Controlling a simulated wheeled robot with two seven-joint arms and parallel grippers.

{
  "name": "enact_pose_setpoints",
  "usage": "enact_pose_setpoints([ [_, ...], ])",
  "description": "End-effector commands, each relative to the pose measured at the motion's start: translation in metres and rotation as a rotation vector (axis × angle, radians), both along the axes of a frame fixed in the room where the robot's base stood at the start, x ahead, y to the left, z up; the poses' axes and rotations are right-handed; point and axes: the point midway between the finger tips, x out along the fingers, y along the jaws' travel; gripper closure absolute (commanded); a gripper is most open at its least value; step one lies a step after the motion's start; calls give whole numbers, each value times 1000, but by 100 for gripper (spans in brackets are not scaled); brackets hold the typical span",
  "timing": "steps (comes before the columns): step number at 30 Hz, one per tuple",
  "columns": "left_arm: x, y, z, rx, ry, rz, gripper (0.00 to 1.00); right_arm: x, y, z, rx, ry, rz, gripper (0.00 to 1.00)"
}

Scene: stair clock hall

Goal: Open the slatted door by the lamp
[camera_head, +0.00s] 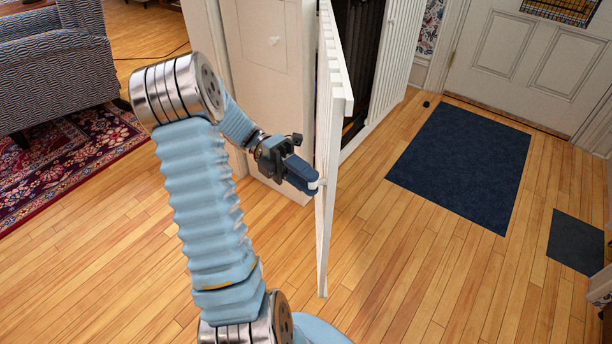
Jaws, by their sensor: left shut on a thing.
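The slatted door (332,110) is white and stands ajar, swung out from the white cabinet, seen nearly edge-on in the head view. A dark interior (358,55) shows behind it. My left gripper (314,186) is at the door's near face, about halfway down, shut on a small white part there, likely its knob; the fingers hide most of it. No lamp shows in this view. My right gripper is not in view.
A white panelled wall (275,85) stands left of the door. A dark blue mat (462,160) and a smaller grey mat (577,241) lie on the wooden floor at right. A patterned armchair (55,65) and red rug (75,155) are at left. The floor around the door is clear.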

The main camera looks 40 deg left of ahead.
Motion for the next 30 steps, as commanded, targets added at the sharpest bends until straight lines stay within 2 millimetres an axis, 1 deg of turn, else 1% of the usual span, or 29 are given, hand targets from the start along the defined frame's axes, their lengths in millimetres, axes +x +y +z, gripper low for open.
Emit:
enact_pose_setpoints([
  [2, 1, 1, 0, 3, -3, 6, 100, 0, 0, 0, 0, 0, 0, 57],
  [3, 2, 1, 0, 4, -3, 6, 66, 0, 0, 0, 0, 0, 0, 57],
  [7, 1, 1, 0, 3, -2, 5, 46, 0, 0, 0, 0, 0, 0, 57],
  [8, 1, 1, 0, 3, -2, 5, 44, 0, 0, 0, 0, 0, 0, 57],
  [17, 1, 2, 0, 2, -1, 4, 44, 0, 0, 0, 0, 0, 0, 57],
  [20, 1, 11, 0, 2, -2, 4, 44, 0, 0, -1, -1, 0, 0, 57],
  [23, 2, 30, -2, 3, -1, 6, 44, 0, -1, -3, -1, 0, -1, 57],
  [24, 1, 37, 6, 2, 1, 7, 44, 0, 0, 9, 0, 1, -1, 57],
  [27, 1, 60, 9, -1, 0, 10, 44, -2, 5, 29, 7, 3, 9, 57],
  [30, 1, 80, 9, -2, 1, 9, 44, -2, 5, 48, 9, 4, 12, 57],
])
